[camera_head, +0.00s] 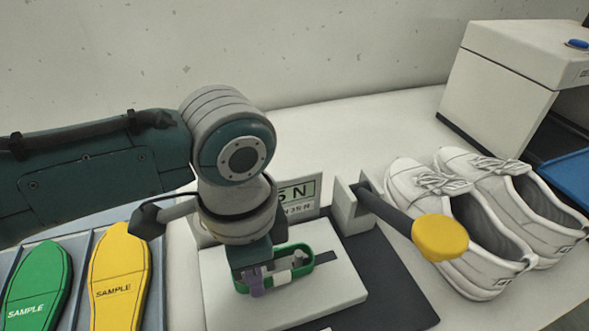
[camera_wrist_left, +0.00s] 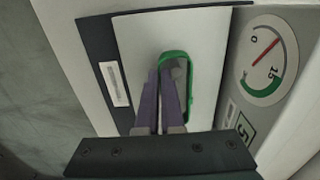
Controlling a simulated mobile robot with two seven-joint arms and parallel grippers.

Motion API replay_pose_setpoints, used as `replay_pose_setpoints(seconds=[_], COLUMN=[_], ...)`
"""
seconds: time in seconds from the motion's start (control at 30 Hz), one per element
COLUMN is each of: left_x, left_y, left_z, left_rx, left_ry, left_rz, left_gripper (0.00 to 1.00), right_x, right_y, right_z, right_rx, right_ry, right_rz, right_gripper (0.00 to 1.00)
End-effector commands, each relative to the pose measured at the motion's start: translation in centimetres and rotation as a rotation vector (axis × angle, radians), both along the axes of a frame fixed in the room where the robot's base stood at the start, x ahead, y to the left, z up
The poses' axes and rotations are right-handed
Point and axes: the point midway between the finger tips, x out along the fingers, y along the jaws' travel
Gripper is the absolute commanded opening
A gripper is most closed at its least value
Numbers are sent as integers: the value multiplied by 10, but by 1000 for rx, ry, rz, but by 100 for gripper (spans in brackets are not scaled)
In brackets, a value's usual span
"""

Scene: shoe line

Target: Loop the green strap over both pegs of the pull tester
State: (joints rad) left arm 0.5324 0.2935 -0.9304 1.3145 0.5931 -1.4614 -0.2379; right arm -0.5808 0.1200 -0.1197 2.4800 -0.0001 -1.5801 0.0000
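The green strap (camera_head: 301,270) is a narrow closed loop with a pale patch, over the white plate (camera_head: 340,283) of the pull tester. My left gripper (camera_head: 257,284) points down, its purple fingers close together on the strap's near left part. In the left wrist view the fingers (camera_wrist_left: 161,105) overlap the left side of the strap (camera_wrist_left: 189,85). A small grey piece, perhaps a peg, shows inside the loop in the head view; I cannot tell whether the strap is around it. The other peg is not clearly visible. The tester's gauge (camera_wrist_left: 268,63) has a red needle. My right gripper is not in view.
A dark lever with a yellow knob (camera_head: 439,237) sticks out right of the plate. White shoes (camera_head: 462,220) stand beyond it. Green (camera_head: 38,283) and yellow (camera_head: 119,280) sample soles lie in a tray at left. A pale machine (camera_head: 505,75) stands at back right.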

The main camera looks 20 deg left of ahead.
Motion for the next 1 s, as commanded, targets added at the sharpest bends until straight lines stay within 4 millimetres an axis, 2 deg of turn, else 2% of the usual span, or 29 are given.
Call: replay_pose_setpoints(seconds=[0.27,0.3,0.6,0.87,1.0], left_x=[0,0,1,1,1], left_y=[0,0,1,2,2], left_z=[-1,-1,-1,-1,8], left_rx=[0,0,3,5,5], left_ry=[0,0,-2,0,-2], left_rz=[0,0,1,2,2], left_gripper=[0,7,39,39,39], right_x=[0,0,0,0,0], right_y=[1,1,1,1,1], right_z=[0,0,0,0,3], right_rx=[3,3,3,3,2], right_ry=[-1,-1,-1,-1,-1], right_rz=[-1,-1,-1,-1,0], right_gripper=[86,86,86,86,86])
